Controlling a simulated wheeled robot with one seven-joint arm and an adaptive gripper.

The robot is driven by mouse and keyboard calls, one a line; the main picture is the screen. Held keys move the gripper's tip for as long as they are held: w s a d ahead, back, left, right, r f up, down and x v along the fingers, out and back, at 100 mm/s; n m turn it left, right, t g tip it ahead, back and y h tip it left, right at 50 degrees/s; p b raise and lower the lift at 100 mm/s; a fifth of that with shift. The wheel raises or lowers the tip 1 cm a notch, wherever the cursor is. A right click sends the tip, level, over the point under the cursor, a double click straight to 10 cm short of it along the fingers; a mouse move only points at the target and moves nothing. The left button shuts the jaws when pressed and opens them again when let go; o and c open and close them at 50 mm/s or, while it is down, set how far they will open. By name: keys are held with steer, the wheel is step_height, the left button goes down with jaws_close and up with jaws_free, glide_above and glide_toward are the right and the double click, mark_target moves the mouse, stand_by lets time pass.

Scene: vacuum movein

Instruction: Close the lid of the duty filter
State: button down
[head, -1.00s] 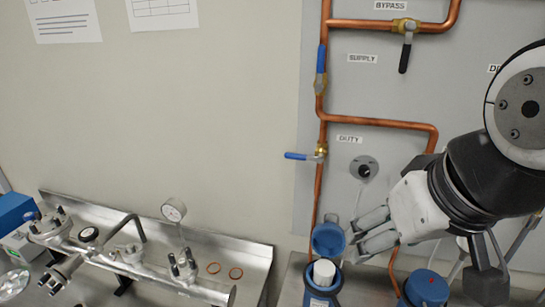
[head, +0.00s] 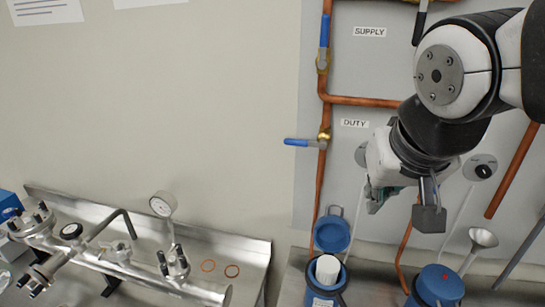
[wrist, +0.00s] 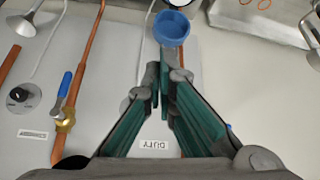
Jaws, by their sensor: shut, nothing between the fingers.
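The duty filter (head: 325,294) is a blue housing with a white cartridge (head: 327,268) showing in its open top. Its round blue lid (head: 332,235) stands raised at the back of the opening. In the wrist view the blue lid (wrist: 172,28) shows at the top, just beyond the fingertips. My gripper (head: 376,207) is above and to the right of the lid, apart from it. The green-padded fingers (wrist: 160,68) are together with nothing between them.
A second blue filter with a closed top (head: 440,284) stands to the right, near a metal funnel (head: 483,238). Copper pipes (head: 318,180) and a blue-handled valve (head: 305,143) are on the wall panel. A steel manifold (head: 130,262) with a gauge lies left.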

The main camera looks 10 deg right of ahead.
steer(key=w+d+f+m+h+b, duration=0.15)
steer(key=w+f+b, duration=0.3)
steer(key=w, duration=0.85)
glide_above(338, 215)
steer(key=shift+m+t, duration=0.3)
steer(key=shift+m, duration=0.05)
steer(key=f, duration=0.8)
steer(key=shift+w+d+f+b, duration=0.2)
steer(key=shift+w+f+b, duration=0.15)
steer(key=shift+w+f, duration=0.05)
steer(key=shift+b, duration=0.65)
steer(key=shift+s+a+r+t+b, duration=0.15)
steer(key=shift+s+t+b, duration=0.2)
steer(key=shift+b, duration=0.35)
